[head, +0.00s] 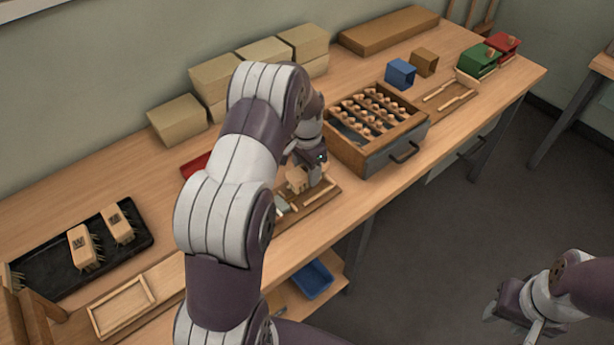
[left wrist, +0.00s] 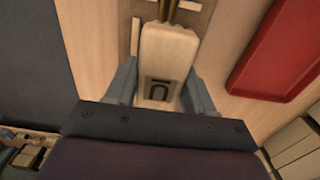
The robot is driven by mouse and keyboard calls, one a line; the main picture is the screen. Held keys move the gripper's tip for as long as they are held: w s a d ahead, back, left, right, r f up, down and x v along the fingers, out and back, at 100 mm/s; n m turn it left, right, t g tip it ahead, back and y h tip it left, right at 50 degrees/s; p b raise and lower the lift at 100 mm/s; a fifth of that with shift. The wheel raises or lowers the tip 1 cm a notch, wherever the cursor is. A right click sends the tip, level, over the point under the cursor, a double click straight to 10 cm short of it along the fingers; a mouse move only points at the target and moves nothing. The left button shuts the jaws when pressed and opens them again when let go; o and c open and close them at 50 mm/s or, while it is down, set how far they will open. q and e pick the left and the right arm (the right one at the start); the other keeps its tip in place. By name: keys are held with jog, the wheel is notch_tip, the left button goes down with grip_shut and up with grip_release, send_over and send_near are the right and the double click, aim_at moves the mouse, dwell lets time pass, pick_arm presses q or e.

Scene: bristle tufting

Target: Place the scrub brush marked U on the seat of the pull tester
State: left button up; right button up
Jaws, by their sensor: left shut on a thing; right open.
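A pale wooden scrub brush (left wrist: 168,48) is between the fingers of my left gripper (left wrist: 160,88) in the left wrist view. Its top bears a dark framed mark that reads as an upside-down U. My left gripper (head: 308,172) is shut on it, and the brush (head: 296,180) shows partly in the head view, over the small wooden board (head: 328,191). Whether it touches the board I cannot tell. My right gripper (head: 515,318) is open and empty, over the floor at the lower right. I cannot pick out the pull tester with certainty.
A black tray (head: 35,291) holds two marked brushes, one with a W (head: 82,250). A pale wooden frame (head: 122,306) lies in front of it. A wooden box of tufts (head: 378,158) stands right of my left gripper. A red tray (left wrist: 275,50) lies close by.

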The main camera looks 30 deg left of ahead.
aim_at(307, 179)
pick_arm(q)
jog(key=f, duration=0.2)
jog(key=shift+s+d+f, duration=0.15)
jog(key=shift+s+f, duration=0.05)
jog(key=shift+f, duration=0.15)
jog(key=shift+w+f, duration=0.15)
jog(key=shift+f, duration=0.15)
jog(key=o, duration=1.2)
jog(key=r, duration=1.2)
jog(key=shift+s+d+r, duration=0.1)
jog(key=shift+s+d, duration=0.05)
jog(key=shift+s, duration=0.05)
jog(key=s+d+n, duration=0.1)
jog(key=s+d, duration=0.3)
jog(key=s, duration=0.2)
jog(key=s+d+n+t, duration=0.1)
jog(key=s+d+n, duration=0.1)
jog(key=s, duration=0.5)
jog(key=s+d+n, duration=0.1)
jog(key=s+d, duration=0.4)
jog(key=s, duration=0.1)
jog(key=shift+s+d+r, duration=0.25)
jog(key=shift+d+r, duration=0.05)
jog(key=shift+r, duration=0.05)
